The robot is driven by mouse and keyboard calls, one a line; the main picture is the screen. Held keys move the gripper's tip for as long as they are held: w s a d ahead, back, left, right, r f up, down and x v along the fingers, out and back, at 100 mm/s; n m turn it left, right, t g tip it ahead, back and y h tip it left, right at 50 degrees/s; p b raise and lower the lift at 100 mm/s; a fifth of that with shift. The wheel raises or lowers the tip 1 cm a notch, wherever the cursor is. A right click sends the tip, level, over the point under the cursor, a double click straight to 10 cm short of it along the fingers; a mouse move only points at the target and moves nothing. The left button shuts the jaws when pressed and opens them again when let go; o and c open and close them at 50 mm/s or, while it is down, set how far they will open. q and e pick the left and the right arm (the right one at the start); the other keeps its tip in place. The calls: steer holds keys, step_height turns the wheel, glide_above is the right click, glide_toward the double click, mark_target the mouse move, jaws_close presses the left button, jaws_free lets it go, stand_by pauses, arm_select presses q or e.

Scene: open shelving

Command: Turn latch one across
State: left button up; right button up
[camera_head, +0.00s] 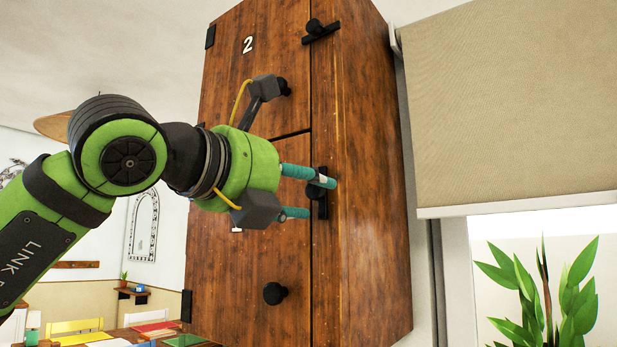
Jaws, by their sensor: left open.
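A wooden cabinet (362,180) has two doors, one above the other. Latch one (322,207) is a black bar with a round knob beside the lower door's right edge. The bar stands upright and is partly hidden by my fingers. My left gripper (318,197) is open, with its teal fingertips at latch one, one higher and one lower. I cannot tell whether they touch it. The lower door's number is mostly hidden behind my gripper. My right gripper is not in view.
The upper door, marked 2 (248,45), has its latch (320,32) lying across the door edge. A black round knob (274,293) sits on the lower door. A window blind (515,100) and a plant (545,290) are to the right.

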arm_select(q)
steer(key=shift+w+d, duration=0.45)
steer(key=shift+w, duration=0.1)
jaws_close()
